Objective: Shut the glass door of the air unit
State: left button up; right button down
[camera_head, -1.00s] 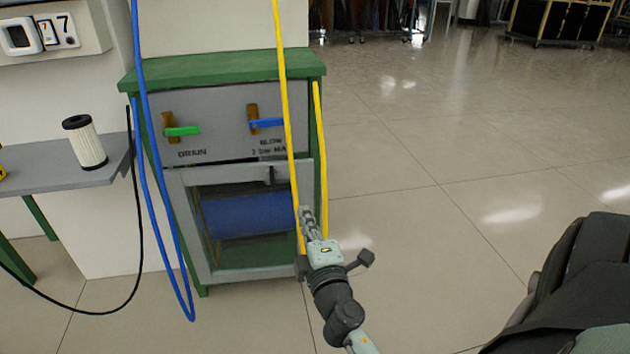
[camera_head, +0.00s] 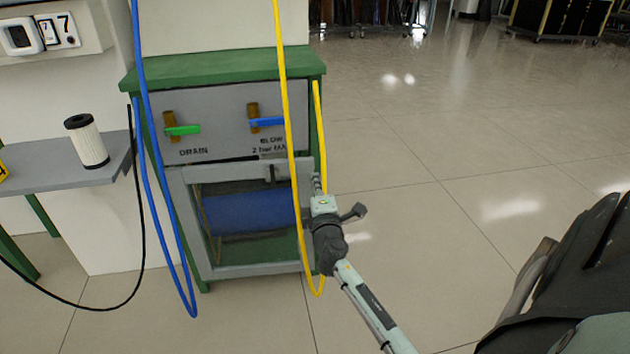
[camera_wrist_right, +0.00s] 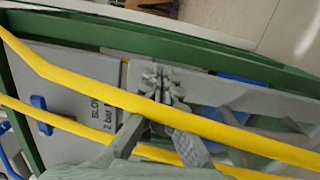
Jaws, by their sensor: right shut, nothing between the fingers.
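The air unit (camera_head: 222,67) is a green cabinet with a grey panel above a grey-framed glass door (camera_head: 255,270). A blue cylinder (camera_head: 250,212) shows through the glass. A small dark latch (camera_head: 271,173) is at the door's top bar. The door sits close to the cabinet front; I cannot tell whether it is fully shut. My right gripper (camera_head: 317,183) is shut and empty beside the door's upper right edge; contact is unclear. In the right wrist view, its fingertips (camera_wrist_right: 162,82) are in front of the grey front, near the yellow hose. My left gripper is not in view.
A yellow hose (camera_head: 289,130) hangs in a loop across the door's right side, close to my right gripper. A blue hose (camera_head: 160,190) hangs at the left. A white filter (camera_head: 88,145) stands on a grey shelf (camera_head: 50,176). The floor at right is open.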

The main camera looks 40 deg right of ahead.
jog(key=shift+w+d, duration=0.15)
jog(key=shift+w, duration=0.15)
